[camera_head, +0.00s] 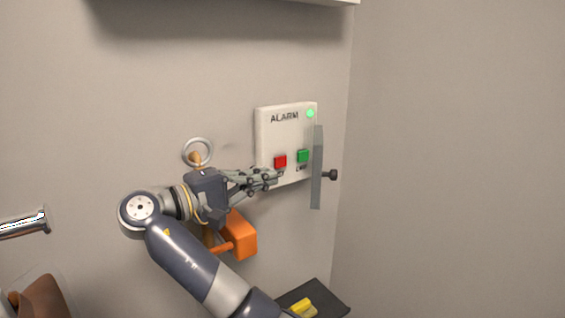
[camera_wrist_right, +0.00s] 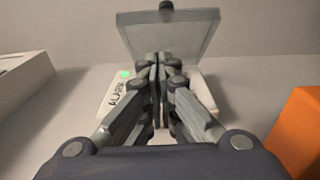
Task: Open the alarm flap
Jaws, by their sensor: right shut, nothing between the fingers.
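The white alarm box (camera_head: 287,118) is on the back wall, with a red button (camera_head: 280,161), a green button (camera_head: 303,156) and a lit green lamp (camera_head: 310,113). The clear grey flap (camera_head: 317,170) stands swung out from the box's right side, with a dark knob (camera_head: 332,175) on it. The flap also shows at the top of the right wrist view (camera_wrist_right: 168,33). My right gripper (camera_head: 279,176) is shut and empty, its fingertips in front of the box's lower part near the red button. I cannot tell whether they touch anything. My left gripper is not in view.
A ring hook (camera_head: 198,151) is on the wall left of the box. An orange object (camera_head: 240,234) hangs behind my right arm. A dark tray (camera_head: 318,294) with a yellow item (camera_head: 304,308) is below. A metal rail end (camera_head: 24,223) is at left. The right wall is bare.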

